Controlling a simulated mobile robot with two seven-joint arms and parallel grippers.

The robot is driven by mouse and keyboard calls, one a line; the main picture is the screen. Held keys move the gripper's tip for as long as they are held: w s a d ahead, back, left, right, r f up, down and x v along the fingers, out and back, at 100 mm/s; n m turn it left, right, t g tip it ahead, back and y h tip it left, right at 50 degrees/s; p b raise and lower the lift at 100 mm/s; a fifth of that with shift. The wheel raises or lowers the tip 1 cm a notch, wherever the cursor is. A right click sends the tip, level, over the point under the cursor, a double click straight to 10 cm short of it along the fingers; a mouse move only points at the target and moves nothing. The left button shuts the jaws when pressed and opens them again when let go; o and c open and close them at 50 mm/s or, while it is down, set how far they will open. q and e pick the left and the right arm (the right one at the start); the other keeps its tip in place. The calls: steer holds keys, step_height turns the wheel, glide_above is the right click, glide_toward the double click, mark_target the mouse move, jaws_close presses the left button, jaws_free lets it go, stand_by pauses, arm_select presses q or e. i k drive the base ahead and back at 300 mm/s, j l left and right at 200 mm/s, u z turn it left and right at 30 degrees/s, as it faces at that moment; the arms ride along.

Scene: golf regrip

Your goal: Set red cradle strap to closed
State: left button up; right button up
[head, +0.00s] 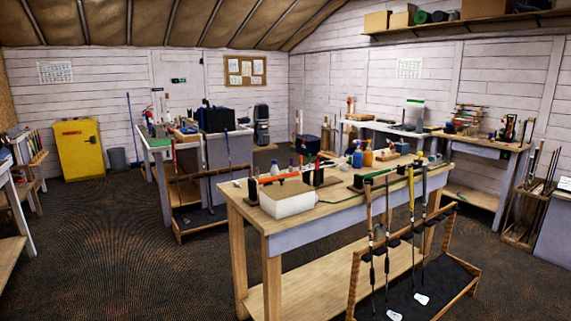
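On the near wooden workbench (335,200), a thin orange-red bar (279,178) runs between two dark blocks, above a white box-like tray (287,199). A small upright red piece (318,163) stands by the right dark block (318,178). I cannot tell which of these is the red cradle strap, or whether the strap is open or closed; they are too small. A green strip (381,172) lies by more dark blocks further right on the bench. Neither of my grippers is in view.
A rack (445,285) with several golf clubs stands against the near bench's right front. Blue and orange bottles (367,158) stand at the bench's back. Another bench with a club rack (190,180) is behind left. A yellow cabinet (79,149) stands far left. The left-centre floor is clear.

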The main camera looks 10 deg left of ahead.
mark_target(319, 159)
steer(key=i+u, duration=0.2)
steer(key=i, duration=0.6)
steer(key=i+l+u, duration=0.25)
steer(key=i, duration=0.55)
steer(key=j, duration=0.1)
